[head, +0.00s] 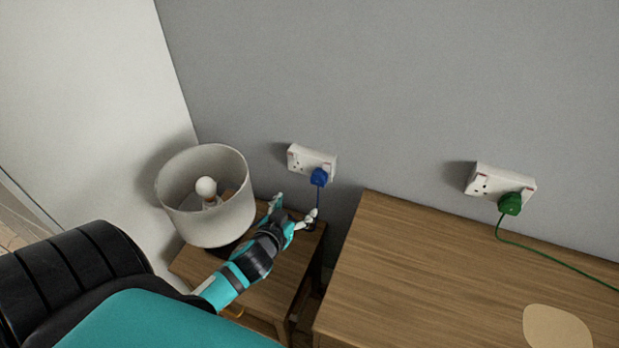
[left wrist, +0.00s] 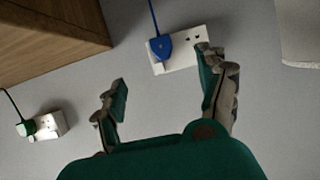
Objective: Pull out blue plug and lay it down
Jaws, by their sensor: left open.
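The blue plug (head: 319,177) sits in the right-hand side of a white double wall socket (head: 303,158), with its blue cord hanging down behind the small side table. It also shows in the left wrist view (left wrist: 160,47), plugged into the white socket (left wrist: 182,62). My left gripper (head: 296,208) is open and empty, below and slightly left of the plug, apart from it. In the left wrist view, its two fingers (left wrist: 165,85) are spread, with the plug beyond them. My right gripper is not in view.
A lamp with a pale shade (head: 232,213) stands on the small side table (head: 281,259), close left of my left arm. A larger wooden table (head: 405,262) is to the right. A green plug (head: 510,204) sits in another white socket (head: 481,185), its cord trailing right.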

